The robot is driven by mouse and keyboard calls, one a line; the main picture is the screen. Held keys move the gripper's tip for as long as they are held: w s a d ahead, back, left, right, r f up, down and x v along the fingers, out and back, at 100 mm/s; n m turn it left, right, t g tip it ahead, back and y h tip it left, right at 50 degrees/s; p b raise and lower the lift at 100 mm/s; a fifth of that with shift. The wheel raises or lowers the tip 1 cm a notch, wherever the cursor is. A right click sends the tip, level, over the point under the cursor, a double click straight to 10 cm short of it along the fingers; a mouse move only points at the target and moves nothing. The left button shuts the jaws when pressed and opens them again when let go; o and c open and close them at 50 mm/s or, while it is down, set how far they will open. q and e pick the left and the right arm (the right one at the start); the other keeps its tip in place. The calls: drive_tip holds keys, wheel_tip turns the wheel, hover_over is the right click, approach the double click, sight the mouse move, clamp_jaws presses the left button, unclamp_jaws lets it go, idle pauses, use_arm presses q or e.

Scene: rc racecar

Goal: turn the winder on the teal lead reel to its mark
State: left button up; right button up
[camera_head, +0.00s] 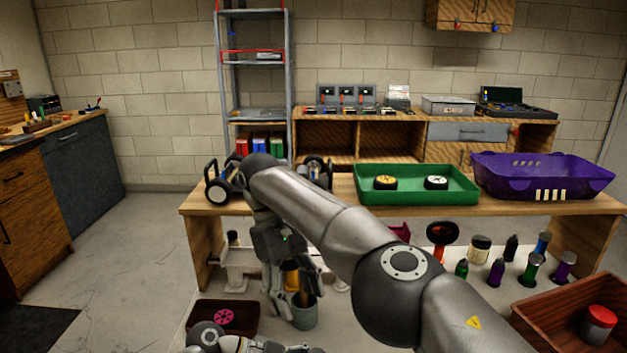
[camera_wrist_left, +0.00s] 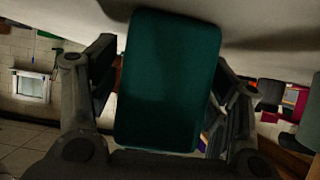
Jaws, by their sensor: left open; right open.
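A teal block-like body (camera_wrist_left: 165,100) with rounded corners fills the middle of the left wrist view. It looks like the teal lead reel's housing, but no winder or mark shows on this side. My left gripper (camera_wrist_left: 165,65) is open, with one finger on each side of the teal body; I cannot tell whether they touch it. In the head view I cannot make out the teal reel. My right gripper (camera_head: 293,294) is open and points down in front of the bench, by a grey-green pot (camera_head: 304,316). Nothing shows held in it.
A wooden bench (camera_head: 330,205) carries a green tray (camera_head: 415,198) with two wheels and a purple crate (camera_head: 540,176). Several bottles and tools stand on the lower shelf. A brown box (camera_head: 560,330) is at lower right. Open floor (camera_head: 110,235) lies at left.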

use_arm(q)
drive_tip(key=v, duration=1.2)
drive_tip(key=shift+s, duration=0.1)
